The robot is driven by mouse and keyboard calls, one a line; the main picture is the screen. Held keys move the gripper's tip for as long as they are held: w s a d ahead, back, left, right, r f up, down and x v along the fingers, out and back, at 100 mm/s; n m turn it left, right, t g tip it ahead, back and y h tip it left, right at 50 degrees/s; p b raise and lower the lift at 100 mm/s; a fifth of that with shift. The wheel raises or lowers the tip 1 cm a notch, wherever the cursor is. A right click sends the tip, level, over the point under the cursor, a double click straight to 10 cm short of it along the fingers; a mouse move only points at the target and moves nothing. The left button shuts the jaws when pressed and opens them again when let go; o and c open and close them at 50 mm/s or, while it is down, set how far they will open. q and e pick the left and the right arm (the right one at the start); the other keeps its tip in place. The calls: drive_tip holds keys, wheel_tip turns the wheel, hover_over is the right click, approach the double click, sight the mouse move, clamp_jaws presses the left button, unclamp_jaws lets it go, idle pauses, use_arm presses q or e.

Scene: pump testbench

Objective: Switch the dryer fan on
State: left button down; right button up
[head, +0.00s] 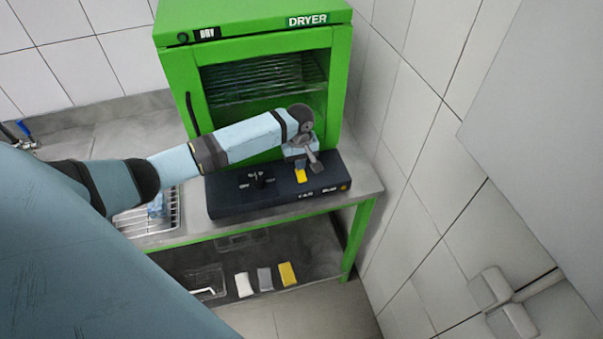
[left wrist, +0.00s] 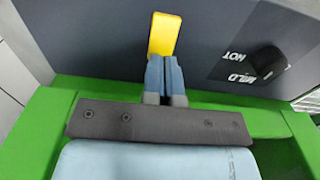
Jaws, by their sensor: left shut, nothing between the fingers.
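The green dryer (head: 250,25) stands on the bench against the tiled corner. A dark control box (head: 225,198) lies in front of it. A yellow switch lever (head: 300,175) stands on the box and shows in the left wrist view (left wrist: 164,32). My left gripper (head: 299,164) is shut and empty. In the left wrist view its fingertips (left wrist: 164,57) are at the lower end of the lever; I cannot tell if they touch. A black knob (left wrist: 267,60) with MILD and HOT labels is to the lever's right there. My right gripper is not in view.
A wire rack (head: 135,222) is on the bench left of the box. White, grey and yellow (head: 287,274) blocks lie on the lower shelf. A tiled wall (head: 425,150) is close on the right. A pale grey fitting (head: 510,300) shows at the lower right.

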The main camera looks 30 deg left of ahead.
use_arm(q)
drive_tip(key=shift+f, duration=0.25)
drive_tip(key=shift+f, duration=0.3)
drive_tip(key=shift+f, duration=0.25)
drive_tip(key=shift+r+p, duration=0.4)
drive_tip(key=shift+r, duration=3.15)
